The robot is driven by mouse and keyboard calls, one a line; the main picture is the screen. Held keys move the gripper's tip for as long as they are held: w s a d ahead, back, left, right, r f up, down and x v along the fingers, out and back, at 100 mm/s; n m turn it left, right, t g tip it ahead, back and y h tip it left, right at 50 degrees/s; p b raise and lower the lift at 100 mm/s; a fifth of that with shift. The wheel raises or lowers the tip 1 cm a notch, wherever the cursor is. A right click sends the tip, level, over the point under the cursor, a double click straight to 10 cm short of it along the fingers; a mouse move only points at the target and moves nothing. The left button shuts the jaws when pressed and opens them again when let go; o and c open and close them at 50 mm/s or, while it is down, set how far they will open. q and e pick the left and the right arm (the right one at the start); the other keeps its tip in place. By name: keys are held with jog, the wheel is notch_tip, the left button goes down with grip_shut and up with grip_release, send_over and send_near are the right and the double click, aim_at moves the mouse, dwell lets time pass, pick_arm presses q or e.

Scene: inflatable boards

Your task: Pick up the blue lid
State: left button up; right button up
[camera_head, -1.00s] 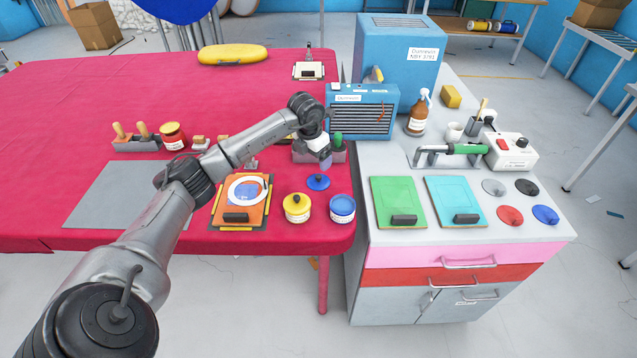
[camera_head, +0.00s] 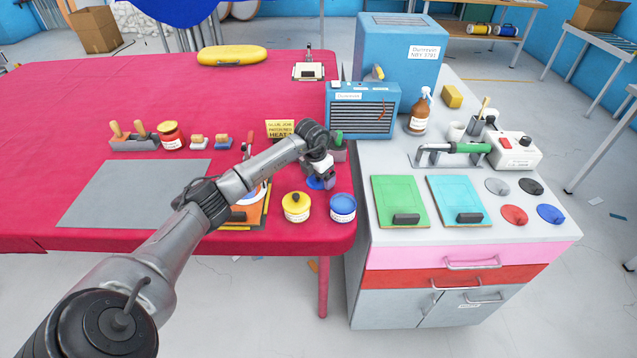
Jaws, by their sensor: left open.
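The blue lid (camera_head: 314,184) lies on the red table near its right front part, partly hidden by my left gripper. My left gripper (camera_head: 322,179) is open and points down right over the lid; whether its fingers touch the lid cannot be told. A jar with a blue top surface (camera_head: 343,207) and a white label stands in front and to the right of the lid, with no knob on top. A yellow jar with a knobbed lid (camera_head: 296,206) stands in front of the blue lid. My right gripper is not in view.
A yellow sign (camera_head: 280,129) and a grey holder with a green-handled tool (camera_head: 339,145) stand behind the gripper. A blue heater-like box (camera_head: 362,110) is at the back right. Orange boards lie under my left forearm. A grey mat (camera_head: 120,195) lies clear to the left.

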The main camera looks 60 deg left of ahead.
pick_arm(q)
jog(key=shift+c, duration=0.3)
jog(key=shift+f, duration=0.1)
jog(key=c, duration=0.9)
jog(key=shift+a+f, duration=0.1)
jog(key=shift+f, duration=0.05)
grip_shut()
